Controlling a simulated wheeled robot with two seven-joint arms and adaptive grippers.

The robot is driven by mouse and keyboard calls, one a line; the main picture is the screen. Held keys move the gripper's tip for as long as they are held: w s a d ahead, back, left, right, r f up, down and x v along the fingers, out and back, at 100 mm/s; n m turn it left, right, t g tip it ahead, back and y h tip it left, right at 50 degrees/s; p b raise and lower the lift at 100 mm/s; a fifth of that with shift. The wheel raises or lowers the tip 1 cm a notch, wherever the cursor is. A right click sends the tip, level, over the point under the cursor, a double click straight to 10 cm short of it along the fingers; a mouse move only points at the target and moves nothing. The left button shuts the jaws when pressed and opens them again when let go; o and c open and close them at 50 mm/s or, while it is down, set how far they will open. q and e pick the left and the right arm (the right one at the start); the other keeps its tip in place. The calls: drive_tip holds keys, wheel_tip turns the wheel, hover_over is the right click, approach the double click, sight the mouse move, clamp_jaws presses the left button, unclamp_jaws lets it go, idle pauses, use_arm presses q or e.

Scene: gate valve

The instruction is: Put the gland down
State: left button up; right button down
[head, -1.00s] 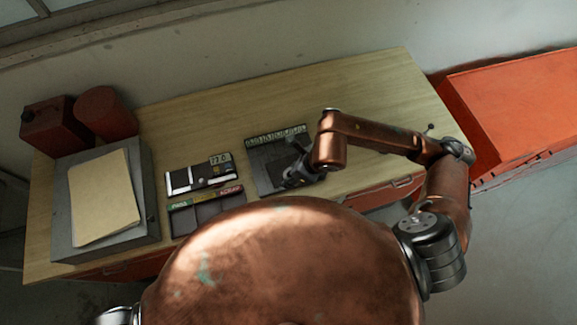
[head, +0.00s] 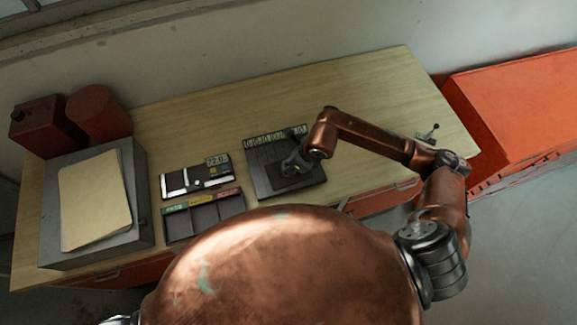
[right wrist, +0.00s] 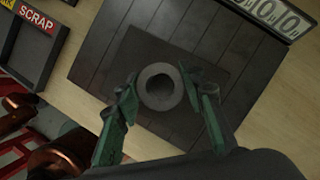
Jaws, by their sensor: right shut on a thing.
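The gland (right wrist: 160,87) is a dark grey ring with a round bore, seen from above in the right wrist view. My right gripper (right wrist: 160,98) has its green fingers on either side of the ring and is shut on it. In the head view the right gripper (head: 290,166) is over the dark slatted tray (head: 258,160) on the bench. A darker square pad (right wrist: 143,49) lies below the ring. I cannot tell whether the ring touches the pad. My left gripper is not in view.
A numbered strip (head: 275,136) edges the tray's back. To its left are a compartment bin (head: 205,213) with coloured labels, one reading SCRAP, and a gauge case (head: 195,180). A grey block with papers (head: 95,205) stands at the left. The wooden bench (head: 370,85) is clear behind.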

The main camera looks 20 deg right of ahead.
drive_tip(key=c, duration=1.3)
unclamp_jaws()
drive_tip(key=shift+o, duration=0.2)
drive_tip(key=shift+r, duration=0.15)
drive_tip(key=b+v, duration=0.2)
drive_tip(key=v, duration=1)
drive_tip(key=shift+s, duration=0.1)
